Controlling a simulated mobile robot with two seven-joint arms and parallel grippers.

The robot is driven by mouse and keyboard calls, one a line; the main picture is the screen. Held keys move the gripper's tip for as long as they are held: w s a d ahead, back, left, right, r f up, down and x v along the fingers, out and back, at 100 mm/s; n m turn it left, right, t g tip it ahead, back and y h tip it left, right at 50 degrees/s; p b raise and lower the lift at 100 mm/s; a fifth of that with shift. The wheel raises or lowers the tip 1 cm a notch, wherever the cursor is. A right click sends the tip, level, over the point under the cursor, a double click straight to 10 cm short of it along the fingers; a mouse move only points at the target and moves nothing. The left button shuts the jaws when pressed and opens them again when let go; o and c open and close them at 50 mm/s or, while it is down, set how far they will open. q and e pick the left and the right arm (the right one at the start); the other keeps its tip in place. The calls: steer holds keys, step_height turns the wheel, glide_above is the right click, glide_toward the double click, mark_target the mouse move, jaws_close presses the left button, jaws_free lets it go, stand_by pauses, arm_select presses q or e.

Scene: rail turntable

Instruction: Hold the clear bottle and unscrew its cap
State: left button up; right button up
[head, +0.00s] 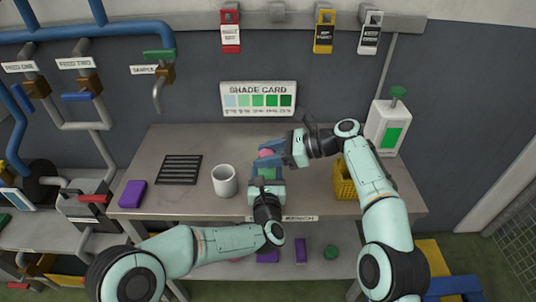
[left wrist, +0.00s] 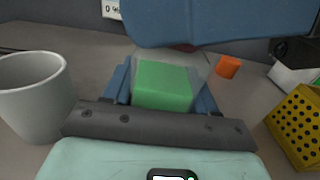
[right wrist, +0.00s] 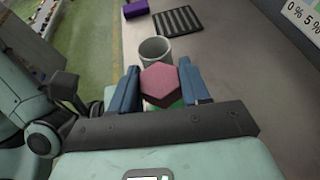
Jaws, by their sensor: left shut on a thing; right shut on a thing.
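The clear bottle (left wrist: 163,86) shows green contents between the fingers of my left gripper (left wrist: 160,88), which is shut on it at the bench. In the head view its green part (head: 267,173) shows just above my left gripper. The pink cap (right wrist: 160,84) is six-sided and sits between the fingers of my right gripper (right wrist: 160,88), which is shut on it. In the head view the cap (head: 266,153) is directly above the green part. Whether the cap still touches the bottle's neck is hidden by my right gripper.
A grey-white mug (head: 224,181) stands left of the bottle. A black slotted mat (head: 180,169) and a purple block (head: 132,194) lie further left. A yellow perforated basket (head: 344,182) stands to the right, and an orange block (left wrist: 228,66) lies behind the bottle.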

steer(key=shift+w+d+n+g, duration=0.1)
steer(key=shift+d+n+g, duration=0.1)
steer(key=shift+n+g, duration=0.15)
steer(key=o, duration=1.2)
steer(key=shift+o, duration=0.3)
steer(key=shift+a, duration=0.1)
steer(key=shift+r, duration=0.15)
steer(key=shift+m+t, duration=0.45)
steer(key=shift+t, duration=0.2)
steer(key=m+t, duration=0.1)
steer(key=m+t+h, duration=0.1)
steer(key=t, duration=0.1)
steer(key=m+t, duration=0.1)
steer(key=m, duration=0.1)
steer(key=shift+s+a+h, duration=0.1)
steer(key=shift+s+h, duration=0.2)
steer(key=shift+m+t+h, duration=0.3)
steer(key=shift+m+t, duration=0.3)
steer(key=shift+t, duration=0.1)
